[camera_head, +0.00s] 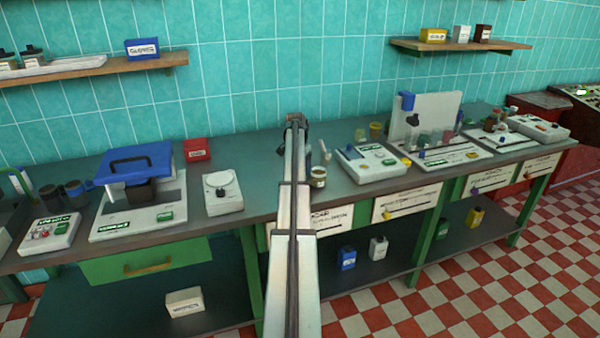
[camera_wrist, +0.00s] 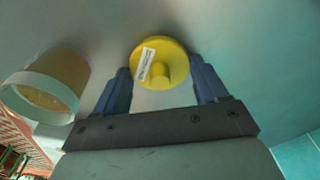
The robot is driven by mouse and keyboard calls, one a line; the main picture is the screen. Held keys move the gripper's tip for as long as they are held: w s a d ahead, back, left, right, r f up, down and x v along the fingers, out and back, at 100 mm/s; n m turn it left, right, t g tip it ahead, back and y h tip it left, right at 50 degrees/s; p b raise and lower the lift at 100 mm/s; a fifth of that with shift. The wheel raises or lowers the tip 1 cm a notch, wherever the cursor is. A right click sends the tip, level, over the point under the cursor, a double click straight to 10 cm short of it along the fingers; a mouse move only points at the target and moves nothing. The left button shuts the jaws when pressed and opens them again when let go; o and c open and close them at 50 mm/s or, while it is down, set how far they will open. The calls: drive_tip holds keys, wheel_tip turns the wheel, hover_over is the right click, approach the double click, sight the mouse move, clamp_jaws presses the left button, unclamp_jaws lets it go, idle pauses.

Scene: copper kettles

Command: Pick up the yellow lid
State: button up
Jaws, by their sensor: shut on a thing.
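The yellow lid (camera_wrist: 172,52), a round disc with a knob and a small white label, sits between the two blue fingers of my gripper (camera_wrist: 159,68) in the wrist view. The fingers are shut on it. An open jar (camera_wrist: 52,86) with amber contents stands to the left of the lid, apart from the gripper. In the head view my arm reaches over the counter and hides the lid; the gripper itself is hard to make out there.
A small jar (camera_head: 318,177) stands on the counter just right of my arm. A white scale (camera_head: 222,193) and a red box (camera_head: 197,150) stand to the left. A white device (camera_head: 370,162) stands to the right. Shelves hang on the tiled wall.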

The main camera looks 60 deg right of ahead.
drive_tip(key=shift+c, duration=0.6)
drive_tip(key=shift+r, duration=0.1)
wheel_tip(320, 180, up, 9)
drive_tip(key=shift+r, duration=0.1)
drive_tip(key=s+a+r+m, duration=0.1)
drive_tip(key=s+a+r, duration=0.3)
drive_tip(key=s, duration=0.6)
wheel_tip(320, 180, down, 6)
drive_tip(key=shift+a, duration=0.15)
drive_tip(key=shift+w+f, duration=0.1)
drive_tip(key=shift+f, duration=0.1)
idle(2.0)
drive_tip(key=o, duration=1.1)
drive_tip(key=shift+c, duration=0.2)
